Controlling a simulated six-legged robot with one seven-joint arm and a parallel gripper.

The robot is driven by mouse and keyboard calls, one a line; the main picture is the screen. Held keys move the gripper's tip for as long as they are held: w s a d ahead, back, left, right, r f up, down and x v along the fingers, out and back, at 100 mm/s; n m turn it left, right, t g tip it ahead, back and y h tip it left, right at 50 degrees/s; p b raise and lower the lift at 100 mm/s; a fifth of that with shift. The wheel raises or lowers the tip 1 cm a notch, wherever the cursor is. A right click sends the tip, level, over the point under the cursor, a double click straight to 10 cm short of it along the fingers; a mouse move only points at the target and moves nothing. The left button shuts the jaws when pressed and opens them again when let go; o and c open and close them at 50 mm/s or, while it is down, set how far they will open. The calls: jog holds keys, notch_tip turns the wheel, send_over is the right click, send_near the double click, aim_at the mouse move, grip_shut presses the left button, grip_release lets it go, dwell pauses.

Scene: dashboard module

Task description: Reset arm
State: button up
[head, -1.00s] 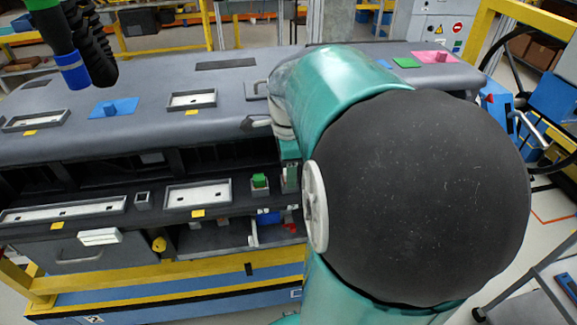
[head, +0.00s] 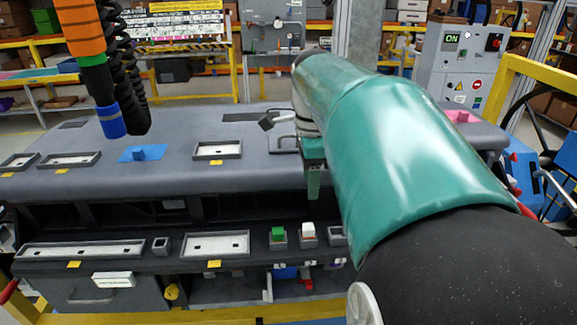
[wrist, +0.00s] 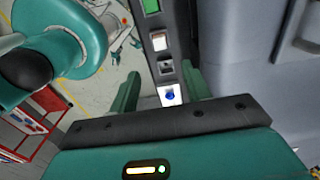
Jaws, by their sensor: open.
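My teal arm (head: 400,150) reaches from the lower right of the head view over the grey dashboard module (head: 90,192). My gripper (head: 313,185) points down by the dashboard's front edge, mostly hidden behind the arm. In the wrist view my gripper (wrist: 160,70) shows two teal fingers spread apart, with nothing held between them. Beyond the fingers runs a row with a green button (wrist: 151,6), a white button (wrist: 160,42), a dark socket (wrist: 166,67) and a blue button on a white base (wrist: 171,96). Contact with the dashboard cannot be told.
A grey handle (head: 285,143) stands on the dashboard top close to my gripper. A blue block (head: 142,153) and shallow trays (head: 217,150) lie further left. A black-and-blue hanging tool (head: 110,118) is at upper left. A yellow rail (head: 530,75) and steering wheel are at right.

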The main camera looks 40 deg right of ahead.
jog(key=shift+r, duration=0.45)
dwell(0.3)
jog(key=s+a+f+n+t, duration=0.1)
jog(key=a+f+n+t, duration=0.1)
jog(key=a+n, duration=0.5)
jog(key=s+a+f+n+t, duration=0.1)
jog(key=a+f+n, duration=0.3)
jog(key=a+n, duration=0.4)
jog(key=s+a+f+n+t, duration=0.2)
jog(key=a+n, duration=0.6)
jog(key=n, duration=0.1)
jog(key=shift+s+f+n+t, duration=0.15)
jog(key=shift+f+n+t, duration=0.15)
jog(key=shift+f+n, duration=0.1)
jog(key=shift+d, duration=0.1)
